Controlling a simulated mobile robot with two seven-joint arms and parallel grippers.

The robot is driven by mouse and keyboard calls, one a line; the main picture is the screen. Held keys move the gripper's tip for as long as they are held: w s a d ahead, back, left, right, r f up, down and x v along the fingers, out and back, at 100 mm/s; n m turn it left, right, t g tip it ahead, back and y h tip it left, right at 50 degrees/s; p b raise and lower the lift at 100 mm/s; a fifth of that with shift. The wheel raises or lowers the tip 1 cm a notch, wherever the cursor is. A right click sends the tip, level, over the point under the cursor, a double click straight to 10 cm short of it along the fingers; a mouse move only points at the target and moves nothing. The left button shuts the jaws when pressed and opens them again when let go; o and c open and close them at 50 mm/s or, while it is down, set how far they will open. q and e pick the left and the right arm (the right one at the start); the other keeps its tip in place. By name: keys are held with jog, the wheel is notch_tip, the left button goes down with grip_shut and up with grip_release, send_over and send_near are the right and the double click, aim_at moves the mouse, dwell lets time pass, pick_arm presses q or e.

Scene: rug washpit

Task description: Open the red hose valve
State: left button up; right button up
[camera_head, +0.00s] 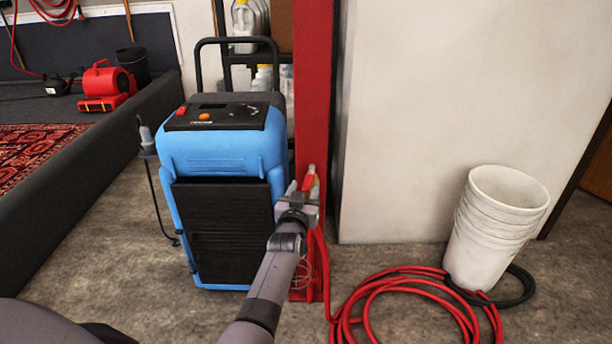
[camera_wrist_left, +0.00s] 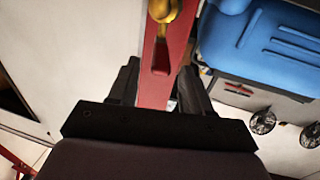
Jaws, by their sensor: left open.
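The valve is on the red post (camera_head: 313,80), low down. In the head view a small red part of it, the valve handle (camera_head: 308,182), shows just beyond my left gripper (camera_head: 303,190), which hides most of the rest. In the left wrist view the brass valve body (camera_wrist_left: 164,10) is at the top centre, with a short red handle (camera_wrist_left: 161,58) extending from it toward my gripper. My open left gripper (camera_wrist_left: 159,75) has its two dark fingers on either side of the red post in this picture. I cannot tell whether they touch the handle. My right gripper is out of view.
A blue dehumidifier (camera_head: 222,150) stands close left of the post. A red hose (camera_head: 375,290) lies coiled on the floor at right, beside stacked white buckets (camera_head: 490,240). A white wall (camera_head: 430,110) is right of the post. A dark pit edge (camera_head: 90,180) runs along the left.

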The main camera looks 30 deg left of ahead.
pick_arm(q)
jog(key=shift+p+v, duration=0.85)
jog(key=shift+v, duration=0.4)
